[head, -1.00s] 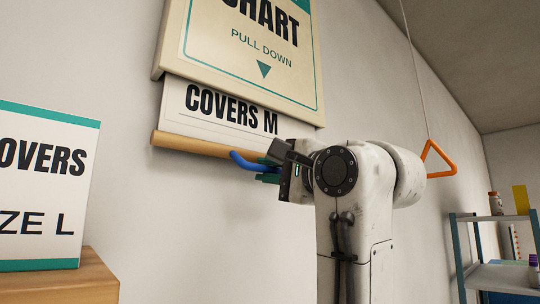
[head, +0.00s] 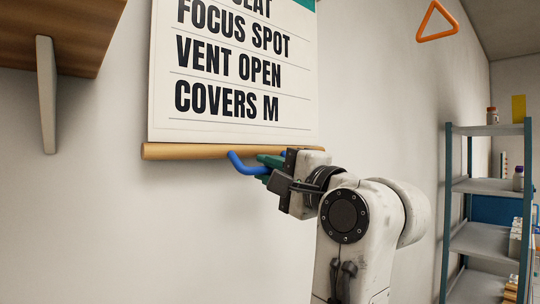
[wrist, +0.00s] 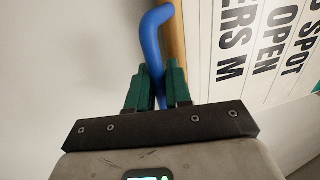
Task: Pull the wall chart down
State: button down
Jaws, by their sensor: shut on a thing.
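The white wall chart (head: 235,75) hangs on the wall in the head view, with lines of black text ending in "COVERS M". A wooden bar (head: 190,152) runs along its bottom edge. A blue curved handle (head: 243,166) sits at the bar. My gripper (head: 270,170) is shut on the blue handle, just below the bar. In the wrist view the green fingers (wrist: 157,88) close on both sides of the blue handle (wrist: 152,45), with the wooden bar (wrist: 177,40) behind it. The chart's top is out of view.
A wooden shelf (head: 62,35) with a pale bracket (head: 46,95) is at the upper left. An orange triangle pull (head: 437,22) hangs at the upper right. A metal rack (head: 490,187) with bottles stands at the right. The wall below the bar is clear.

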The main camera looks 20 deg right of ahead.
jog(key=shift+f, duration=0.3)
jog(key=c, duration=1.2)
grip_release()
jog(key=b+v, duration=0.1)
jog(key=v, duration=0.9)
jog(key=shift+s+d, duration=0.1)
jog(key=shift+s, duration=0.3)
jog(key=shift+f, duration=0.1)
